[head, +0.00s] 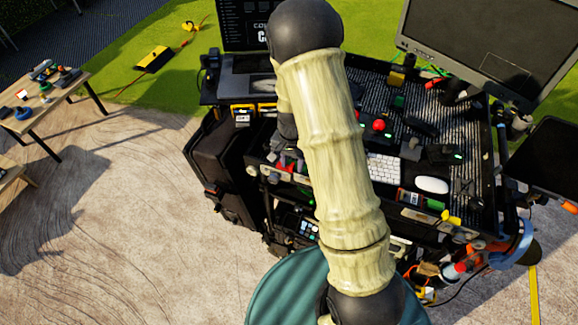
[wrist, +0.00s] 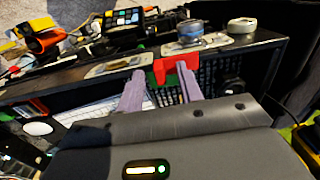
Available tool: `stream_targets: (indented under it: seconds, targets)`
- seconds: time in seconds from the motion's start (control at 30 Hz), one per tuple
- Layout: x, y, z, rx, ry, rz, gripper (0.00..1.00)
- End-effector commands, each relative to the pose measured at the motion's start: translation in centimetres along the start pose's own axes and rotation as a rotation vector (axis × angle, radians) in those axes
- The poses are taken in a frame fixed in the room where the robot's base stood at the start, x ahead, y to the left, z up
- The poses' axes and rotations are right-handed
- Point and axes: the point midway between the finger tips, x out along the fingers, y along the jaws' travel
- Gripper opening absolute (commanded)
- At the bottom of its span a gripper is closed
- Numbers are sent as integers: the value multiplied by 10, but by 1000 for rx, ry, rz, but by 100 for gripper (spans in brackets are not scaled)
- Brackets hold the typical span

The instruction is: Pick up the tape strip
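A red piece (wrist: 163,73) sits at the edge of a dark cart shelf in the wrist view, with a bit of green below it. It may be the tape strip, but I cannot tell for sure. My gripper (wrist: 159,71) has its two pale purple fingers apart, pointing at this edge. The right fingertip overlaps the red piece in the picture and the left fingertip is left of it. Whether they touch is unclear. In the head view my arm hides most of the gripper; a small red spot (head: 283,166) shows near the cart's left front edge.
The cart top (head: 455,185) is crowded, with a white keyboard (head: 383,168), a mouse (head: 432,185) and a large monitor (head: 490,45). In the wrist view a round jar (wrist: 190,30) and a pale disc (wrist: 242,25) stand behind the edge. Open floor lies left of the cart.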

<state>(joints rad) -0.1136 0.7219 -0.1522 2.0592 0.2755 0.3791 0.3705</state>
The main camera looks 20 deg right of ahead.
Motion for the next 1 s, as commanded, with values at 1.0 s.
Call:
stream_targets:
  seconds: [1.0]
  targets:
    - [-28,-1,-1,-2,5,-4,0]
